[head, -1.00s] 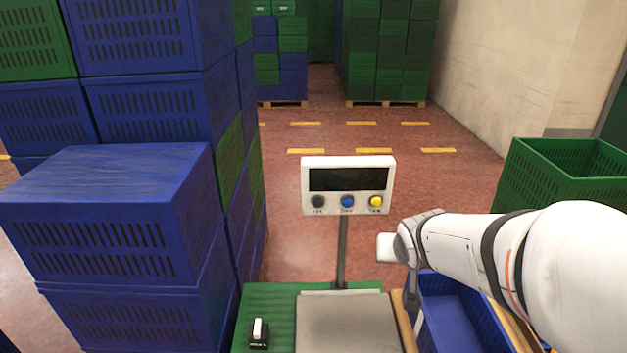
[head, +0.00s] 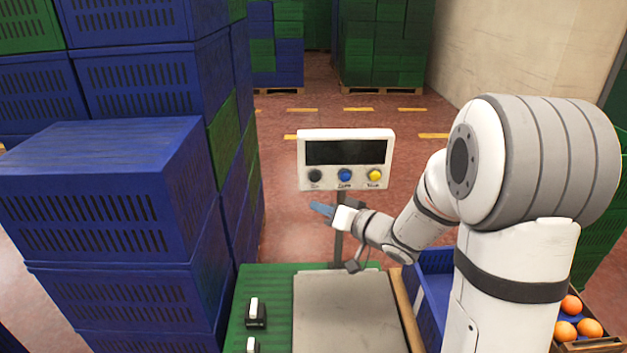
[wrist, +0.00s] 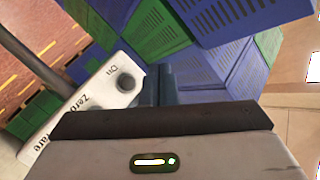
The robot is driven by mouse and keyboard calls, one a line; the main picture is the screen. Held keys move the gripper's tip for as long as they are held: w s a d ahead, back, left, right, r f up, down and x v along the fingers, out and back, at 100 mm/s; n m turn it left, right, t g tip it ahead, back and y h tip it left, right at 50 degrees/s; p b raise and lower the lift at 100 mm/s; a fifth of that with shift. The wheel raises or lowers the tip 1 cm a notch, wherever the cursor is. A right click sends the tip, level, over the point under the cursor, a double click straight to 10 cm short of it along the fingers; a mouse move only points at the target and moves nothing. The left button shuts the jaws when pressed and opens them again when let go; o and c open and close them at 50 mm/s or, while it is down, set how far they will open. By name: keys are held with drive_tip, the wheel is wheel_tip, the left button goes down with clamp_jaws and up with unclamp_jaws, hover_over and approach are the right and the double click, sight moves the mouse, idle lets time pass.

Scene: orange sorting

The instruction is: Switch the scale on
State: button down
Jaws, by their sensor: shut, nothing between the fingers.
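The scale's white display box (head: 346,160) stands on a dark post behind the grey weighing plate (head: 345,312). Its screen (head: 345,152) is dark. Below the screen are a black button (head: 315,176), a blue button (head: 345,175) and a yellow button (head: 375,175). My gripper (head: 321,209) is shut and empty, just below the display box, under the black and blue buttons. In the wrist view the black button (wrist: 126,83) sits left of my fingers (wrist: 158,87), apart from them in the picture. The distance in depth is hard to tell.
Stacked blue crates (head: 100,180) stand close on the left. A blue crate (head: 432,290) lies right of the weighing plate, partly behind my arm, and a box of oranges (head: 577,325) is at the lower right. Small black-and-white switches (head: 255,314) sit on the green surface (head: 250,285).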

sight(315, 177)
drive_tip(key=shift+w, duration=0.1)
drive_tip(key=w+p, duration=0.1)
drive_tip(key=w, duration=0.7)
drive_tip(key=shift+w, duration=0.3)
drive_tip(key=shift+w, duration=0.1)
idle(1.8)
drive_tip(key=shift+w+p, duration=0.3)
drive_tip(key=shift+w+p, duration=0.3)
drive_tip(key=shift+w, duration=0.25)
idle(0.6)
drive_tip(key=shift+s, duration=0.95)
drive_tip(key=shift+s, duration=0.1)
